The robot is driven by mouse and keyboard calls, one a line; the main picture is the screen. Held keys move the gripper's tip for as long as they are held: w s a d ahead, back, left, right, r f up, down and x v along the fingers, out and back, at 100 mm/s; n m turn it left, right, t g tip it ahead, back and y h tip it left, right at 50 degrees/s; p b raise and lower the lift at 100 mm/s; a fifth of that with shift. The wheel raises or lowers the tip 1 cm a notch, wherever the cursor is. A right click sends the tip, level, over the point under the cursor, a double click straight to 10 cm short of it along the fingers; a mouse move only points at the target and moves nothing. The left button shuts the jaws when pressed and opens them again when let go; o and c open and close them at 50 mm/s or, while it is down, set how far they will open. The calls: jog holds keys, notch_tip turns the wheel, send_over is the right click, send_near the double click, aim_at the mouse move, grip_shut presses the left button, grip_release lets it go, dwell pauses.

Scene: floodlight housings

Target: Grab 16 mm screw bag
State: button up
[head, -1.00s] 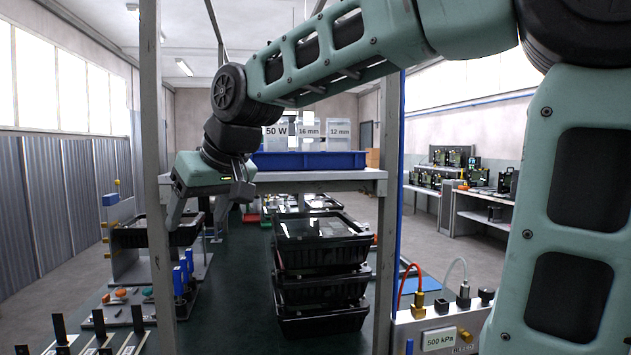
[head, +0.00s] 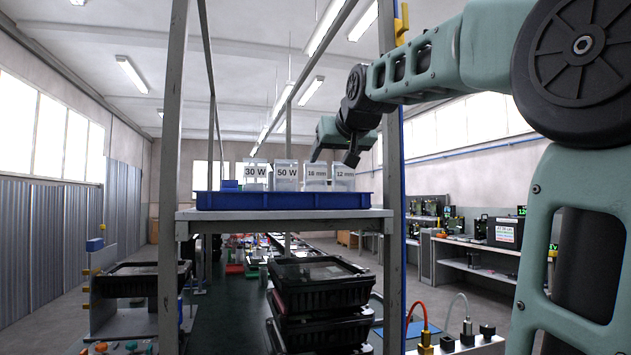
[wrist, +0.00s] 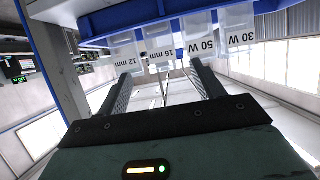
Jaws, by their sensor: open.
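The 16 mm screw bag (head: 316,175) is a clear bag with a white label, standing in the blue tray on the raised shelf, between the 50 W bag (head: 286,174) and the 12 mm bag (head: 343,176). In the wrist view the 16 mm bag (wrist: 162,55) shows upside down, beyond and between the fingertips. My gripper (head: 332,160) is open and empty, with its fingers in front of or just above the 16 mm and 12 mm bags in the head view. The wrist view shows both fingers (wrist: 160,72) apart with nothing between them.
The blue tray (head: 230,201) sits on the grey shelf (head: 290,215), framed by metal posts. A 30 W bag (head: 255,174) stands at the tray's left. Black crates (head: 320,290) are stacked below the shelf. A blue upright stands right of the shelf.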

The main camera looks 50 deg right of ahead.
jog(key=p, duration=0.3)
send_near(317, 182)
jog(key=x, duration=0.3)
jog(key=shift+w+f, duration=0.15)
jog(key=shift+p+x, duration=1)
jog(key=shift+x, duration=2)
jog(key=shift+d, duration=0.1)
jog(key=c, duration=0.9)
